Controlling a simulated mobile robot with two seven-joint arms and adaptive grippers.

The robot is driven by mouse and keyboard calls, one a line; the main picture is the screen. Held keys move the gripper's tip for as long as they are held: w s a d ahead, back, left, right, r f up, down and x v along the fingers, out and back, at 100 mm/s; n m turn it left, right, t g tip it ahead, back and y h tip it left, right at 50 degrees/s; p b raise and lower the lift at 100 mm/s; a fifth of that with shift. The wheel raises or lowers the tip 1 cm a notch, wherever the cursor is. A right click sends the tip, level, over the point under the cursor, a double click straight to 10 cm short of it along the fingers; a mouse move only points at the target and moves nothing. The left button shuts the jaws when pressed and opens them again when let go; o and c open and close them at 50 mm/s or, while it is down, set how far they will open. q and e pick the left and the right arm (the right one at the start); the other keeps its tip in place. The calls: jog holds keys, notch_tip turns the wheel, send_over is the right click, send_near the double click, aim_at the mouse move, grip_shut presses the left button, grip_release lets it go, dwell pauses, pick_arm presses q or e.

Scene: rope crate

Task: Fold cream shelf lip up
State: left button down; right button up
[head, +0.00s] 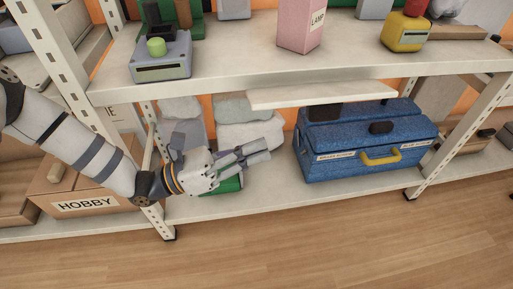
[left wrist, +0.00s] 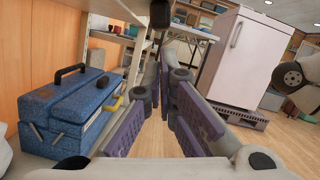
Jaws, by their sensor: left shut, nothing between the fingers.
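The cream shelf lip (head: 322,93) is a pale flat strip at the front edge of the upper shelf (head: 260,67), above the blue toolbox. It sits a little below the shelf's front edge, jutting outward. My left gripper (head: 262,151) is below and to the left of the lip, in front of the lower shelf opening, apart from the lip. It is shut and empty, its fingers pointing right. In the left wrist view the fingers (left wrist: 167,118) fill the middle; I cannot make out the lip clearly there. My right gripper is not in view.
The blue toolbox (head: 345,142) with a yellow handle stands on the lower shelf under the lip; it also shows in the left wrist view (left wrist: 62,112). A green item (head: 232,185) lies below my gripper. A HOBBY box (head: 85,188) is at left. Wooden floor lies in front.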

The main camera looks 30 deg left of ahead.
aim_at(308, 111)
pick_arm(q)
jog(key=shift+w+d+r, duration=1.1)
jog(key=shift+w+r, duration=0.15)
jog(key=shift+r, duration=0.1)
jog(key=shift+w+d+r, duration=1.05)
jog(key=shift+w+r, duration=0.15)
jog(key=shift+r, duration=0.1)
jog(key=shift+s+d+r+n+p, duration=0.1)
jog(key=shift+r+n+p, duration=0.1)
jog(key=shift+n+p, duration=0.2)
jog(key=shift+r+n, duration=0.15)
jog(key=shift+n, duration=0.25)
